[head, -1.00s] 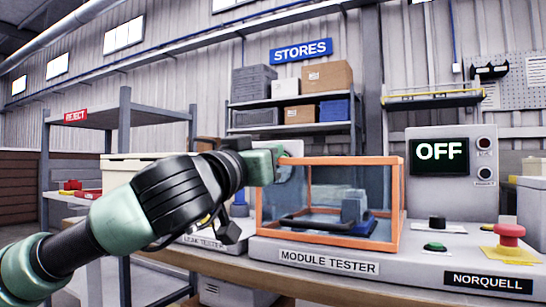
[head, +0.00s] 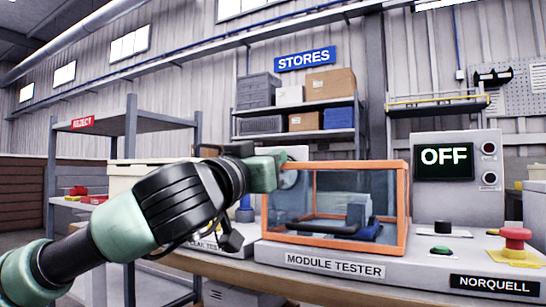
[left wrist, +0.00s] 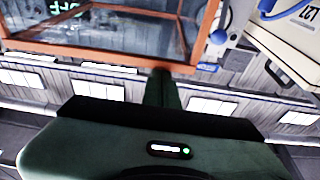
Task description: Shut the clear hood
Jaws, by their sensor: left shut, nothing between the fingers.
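The clear hood (head: 392,190) is a box of clear panels in an orange frame. It stands over the bed of the module tester (head: 335,265), its lower frame low along the tester's top; I cannot tell whether it is fully seated. A grey and blue part (head: 358,212) shows inside it. My left gripper (head: 284,164) is at the hood's upper left corner, shut and empty. In the left wrist view its fingers (left wrist: 162,88) are close to the orange frame (left wrist: 100,55); contact is unclear. My right gripper is not in view.
The tester's screen (head: 444,157) reads OFF. A green button (head: 441,251) and a red mushroom button (head: 515,240) are on the tester's deck to the right of the hood. A leak tester (head: 207,243) sits to the left, partly behind my left arm.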

